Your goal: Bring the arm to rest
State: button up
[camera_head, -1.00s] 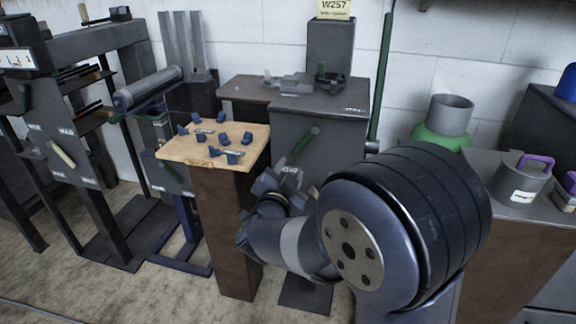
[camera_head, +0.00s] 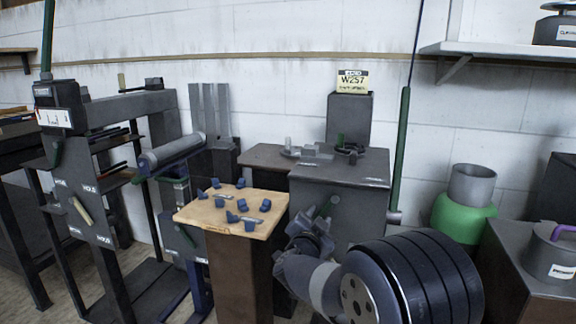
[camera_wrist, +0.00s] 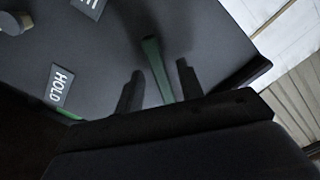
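My gripper (camera_head: 314,238) is at the front of a grey cabinet (camera_head: 350,188) in the head view, close to a green lever (camera_head: 325,207). In the wrist view my gripper (camera_wrist: 160,67) has its two dark fingers apart. The green lever (camera_wrist: 153,62) shows in the gap between them, touching neither finger in that view; its depth relative to the fingertips is hard to tell. A HOLD label (camera_wrist: 61,84) is on the dark panel to the left. No object is held. My arm is bent at the lower right.
A wooden-topped stand (camera_head: 225,222) with several small blue pieces is left of my gripper. A frame with a roller (camera_head: 178,152) stands farther left. A green pole (camera_head: 400,150) rises behind, and a green container (camera_head: 462,218) and a lidded pot (camera_head: 552,255) are at the right.

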jog(key=shift+s, duration=0.1)
jog(key=p+v, duration=0.3)
jog(key=v, duration=0.7)
jog(key=w+d+n+b, duration=0.1)
jog(key=w+d+b, duration=0.1)
jog(key=w, duration=0.7)
jog(key=shift+w+d+f+n+b, duration=0.2)
jog(key=shift+d+n+b, duration=0.15)
jog(key=shift+d, duration=0.55)
jog(key=shift+s, duration=0.1)
